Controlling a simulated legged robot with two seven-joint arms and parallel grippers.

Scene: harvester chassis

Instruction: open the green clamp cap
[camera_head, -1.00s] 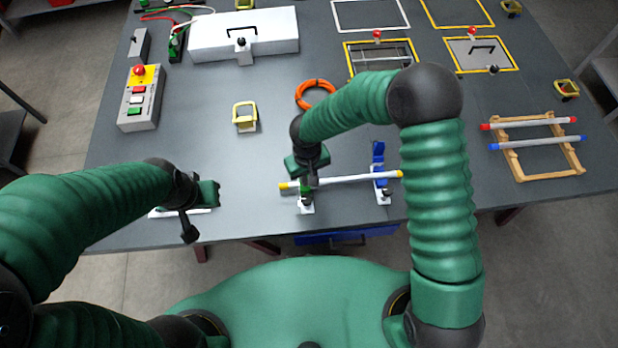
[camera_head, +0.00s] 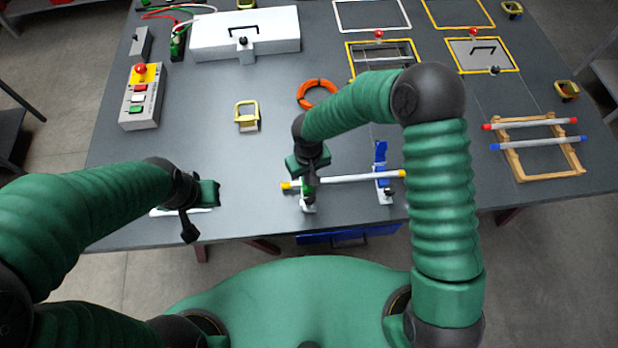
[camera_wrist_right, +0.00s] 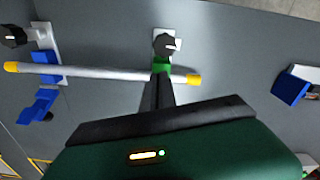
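The green clamp cap (camera_wrist_right: 162,64) belongs to a clamp with a white base (camera_head: 308,208), near the table's front edge. A white rod (camera_head: 345,180) with yellow ends rests across this clamp and a blue clamp (camera_head: 380,152), whose blue cap stands up. My right gripper (camera_head: 309,188) is over the green clamp. In the right wrist view, its dark fingers (camera_wrist_right: 160,78) are close together with their tips at the green cap; whether they pinch it is unclear. My left gripper (camera_head: 190,232) hangs at the table's front left, its finger gap not visible.
Another white-based clamp (camera_head: 165,211) lies partly hidden by my left gripper. An orange ring (camera_head: 317,93), a yellow-framed handle (camera_head: 247,115) and a button box (camera_head: 142,105) stand farther back. A wooden frame (camera_head: 515,165) with rods is at right.

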